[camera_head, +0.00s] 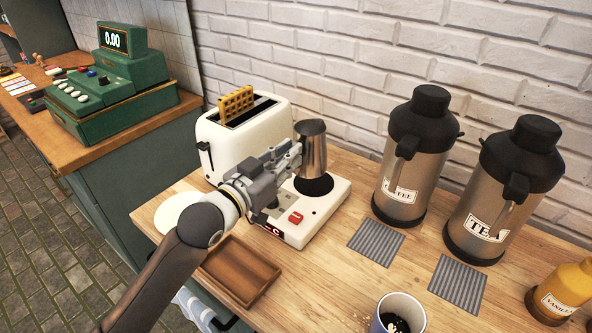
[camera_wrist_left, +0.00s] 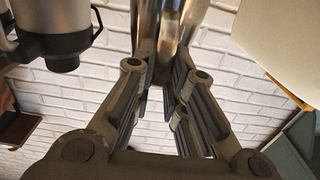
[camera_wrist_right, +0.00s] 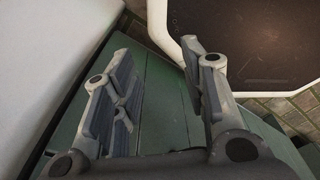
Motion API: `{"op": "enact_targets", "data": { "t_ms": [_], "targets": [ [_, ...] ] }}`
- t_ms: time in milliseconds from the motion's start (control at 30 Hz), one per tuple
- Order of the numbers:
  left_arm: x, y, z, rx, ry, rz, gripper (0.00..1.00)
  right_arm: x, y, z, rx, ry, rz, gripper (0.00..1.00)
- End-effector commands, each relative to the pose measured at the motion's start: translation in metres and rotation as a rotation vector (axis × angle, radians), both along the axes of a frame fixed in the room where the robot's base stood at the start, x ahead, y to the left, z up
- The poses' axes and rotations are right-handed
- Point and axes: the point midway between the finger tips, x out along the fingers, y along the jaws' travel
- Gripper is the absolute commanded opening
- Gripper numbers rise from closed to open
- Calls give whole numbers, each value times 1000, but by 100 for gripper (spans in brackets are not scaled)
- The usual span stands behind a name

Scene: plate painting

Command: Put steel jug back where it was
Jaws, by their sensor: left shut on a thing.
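The steel jug (camera_head: 313,150) is upright at the black round plate (camera_head: 314,187) of the white device with a red button (camera_head: 295,218). I cannot tell if its base touches the plate or is just above it. My left gripper (camera_head: 290,160) is shut on the jug from its left side. In the left wrist view the jug (camera_wrist_left: 184,22) stands between the fingertips (camera_wrist_left: 160,75); its rim is out of that view. My right gripper is absent from the head view; in the right wrist view its fingers (camera_wrist_right: 158,78) are apart and empty.
A white toaster (camera_head: 235,140) with a waffle (camera_head: 236,103) stands close behind my left gripper. A brown wooden tray (camera_head: 238,272) lies in front. Coffee (camera_head: 412,165) and tea (camera_head: 500,195) dispensers stand to the right, with grey striped mats (camera_head: 376,242) and a cup (camera_head: 398,315) before them.

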Motion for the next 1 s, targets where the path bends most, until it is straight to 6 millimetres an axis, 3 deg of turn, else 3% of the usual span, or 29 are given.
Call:
{"op": "enact_targets", "data": {
  "t_ms": [367,600,1000],
  "targets": [
    [21,-17,-30,-2,-6,0,0,10,-9,4,-10,-16,-1,40],
    [20,-16,-57,-2,-6,1,0,9,-10,12,-11,-14,-1,40],
    [20,-16,-63,-3,-8,1,0,6,-10,9,-11,-9,-1,40]
  ]
}}
